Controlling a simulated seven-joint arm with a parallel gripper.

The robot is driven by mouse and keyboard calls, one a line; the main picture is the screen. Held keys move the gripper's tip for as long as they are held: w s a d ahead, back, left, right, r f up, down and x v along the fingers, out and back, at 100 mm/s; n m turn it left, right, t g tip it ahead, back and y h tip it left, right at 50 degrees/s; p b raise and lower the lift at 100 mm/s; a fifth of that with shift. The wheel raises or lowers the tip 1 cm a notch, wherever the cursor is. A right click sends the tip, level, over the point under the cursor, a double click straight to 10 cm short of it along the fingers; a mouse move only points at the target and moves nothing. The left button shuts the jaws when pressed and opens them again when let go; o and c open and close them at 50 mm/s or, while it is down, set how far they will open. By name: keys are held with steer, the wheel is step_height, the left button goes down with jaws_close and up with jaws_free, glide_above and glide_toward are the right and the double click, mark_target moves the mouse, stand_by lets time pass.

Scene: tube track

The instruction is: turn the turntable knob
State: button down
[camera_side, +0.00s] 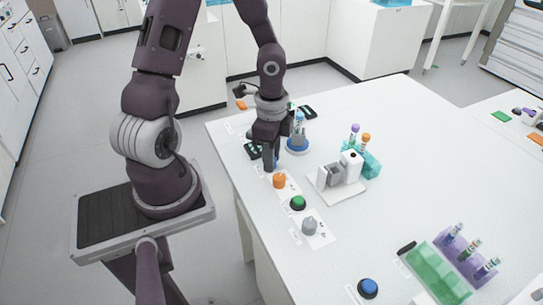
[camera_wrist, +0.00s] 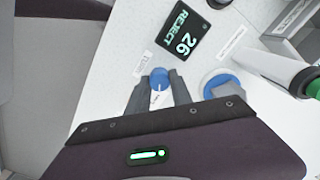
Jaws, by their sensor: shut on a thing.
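The turntable knob (camera_wrist: 159,77) is small, round and blue with a white pointer line, and sits on the white bench in the wrist view. My gripper (camera_wrist: 160,90) has one finger on each side of the knob and is shut on it. In the side view my gripper (camera_side: 270,164) points down at the bench's near left part, and its fingers hide the knob. The blue round turntable (camera_side: 297,148) stands just right of my gripper and carries tubes. It also shows in part in the wrist view (camera_wrist: 220,84), right of the knob.
A dark display (camera_wrist: 183,36) reading "REJECT 26" lies beyond the knob. Orange (camera_side: 279,181), green (camera_side: 298,203) and grey (camera_side: 309,226) controls line the near edge. A white device (camera_side: 334,176) and teal rack (camera_side: 371,165) stand right.

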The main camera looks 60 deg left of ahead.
steer(key=c, duration=1.4)
jaws_free()
steer(key=shift+c, duration=0.2)
step_height(320, 180, up, 6)
steer(key=shift+a+r, duration=0.1)
steer(key=shift+r, duration=0.45)
steer(key=shift+s+r, duration=0.1)
steer(key=shift+r, duration=0.1)
steer(key=s+d+r+n+t, duration=0.2)
steer(key=s+d+r+n, duration=0.2)
steer(key=r, duration=0.3)
steer(key=s+d+r+n+t, duration=0.3)
steer(key=s+d+r+n, duration=0.2)
steer(key=r, duration=0.2)
steer(key=shift+s+d+r+t, duration=0.2)
steer(key=shift+d+r+t, duration=0.1)
steer(key=shift+d+r, duration=0.1)
